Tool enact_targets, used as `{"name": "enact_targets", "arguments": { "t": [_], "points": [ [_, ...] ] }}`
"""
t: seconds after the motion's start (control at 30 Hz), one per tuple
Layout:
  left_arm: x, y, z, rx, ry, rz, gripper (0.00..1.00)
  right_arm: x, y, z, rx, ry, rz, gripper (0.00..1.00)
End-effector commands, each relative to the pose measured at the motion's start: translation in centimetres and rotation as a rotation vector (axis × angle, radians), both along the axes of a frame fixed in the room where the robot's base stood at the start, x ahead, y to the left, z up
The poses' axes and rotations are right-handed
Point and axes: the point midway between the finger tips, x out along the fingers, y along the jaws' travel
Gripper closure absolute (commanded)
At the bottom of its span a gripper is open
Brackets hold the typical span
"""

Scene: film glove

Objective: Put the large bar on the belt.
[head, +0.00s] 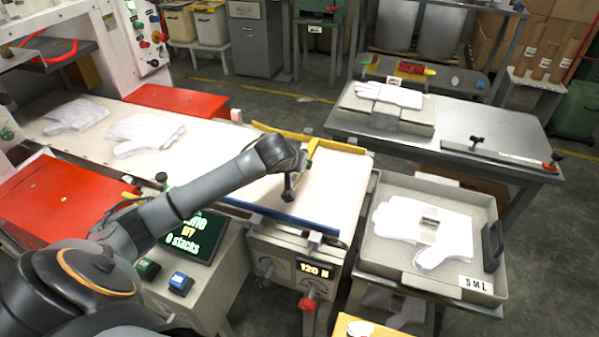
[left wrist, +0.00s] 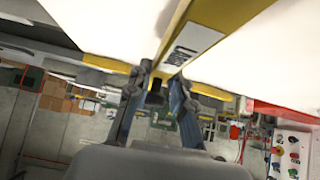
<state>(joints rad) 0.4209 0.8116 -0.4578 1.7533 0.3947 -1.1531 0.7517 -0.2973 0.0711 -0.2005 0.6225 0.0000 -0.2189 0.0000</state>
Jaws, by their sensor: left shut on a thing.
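The belt (head: 255,185) is a long white surface running from the left to the middle, with white film gloves (head: 145,133) lying flat on its left part. A yellow bar (head: 335,145) lies across its far right end, and a yellow arm (head: 312,148) meets it near my left gripper (head: 294,172). In the left wrist view a yellow bar (left wrist: 174,28) with a white label (left wrist: 190,45) runs to my left gripper (left wrist: 160,88). The gripper is shut on this bar over the right end of the belt. Whether it touches the belt is unclear. My right gripper is out of view.
A blue bar (head: 280,217) lines the belt's near edge. A grey tray (head: 385,268) holding white gloves is at the right, with a metal table (head: 455,115) behind it. Red panels (head: 175,100) flank the belt. A control box (head: 300,270) stands in front.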

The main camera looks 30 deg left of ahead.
Motion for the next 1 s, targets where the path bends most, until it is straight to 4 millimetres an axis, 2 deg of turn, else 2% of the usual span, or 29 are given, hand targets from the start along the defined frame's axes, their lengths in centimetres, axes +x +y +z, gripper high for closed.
{"name": "enact_targets", "arguments": {
  "t": [0.03, 0.2, 0.6, 0.63, 0.73, 1.0],
  "points": [
    [-0.1, 0.6, -0.8, 0.003, 0.004, 0.002, 1.00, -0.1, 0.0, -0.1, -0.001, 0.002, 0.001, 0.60],
    [-0.1, 0.3, -3.1, 0.002, 0.002, 0.001, 1.00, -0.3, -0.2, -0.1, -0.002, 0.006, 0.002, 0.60],
    [0.0, 0.3, -3.6, 0.001, 0.000, 0.001, 1.00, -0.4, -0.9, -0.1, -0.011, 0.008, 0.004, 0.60],
    [0.0, 0.3, -3.6, 0.001, 0.000, 0.000, 0.74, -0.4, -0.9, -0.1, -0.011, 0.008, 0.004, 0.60],
    [0.0, 0.3, -3.6, 0.001, 0.000, 0.000, 0.55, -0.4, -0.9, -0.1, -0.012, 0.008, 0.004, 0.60],
    [0.0, 0.3, -3.6, 0.001, 0.001, 0.000, 0.55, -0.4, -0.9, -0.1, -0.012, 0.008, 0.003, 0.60]
  ]
}}
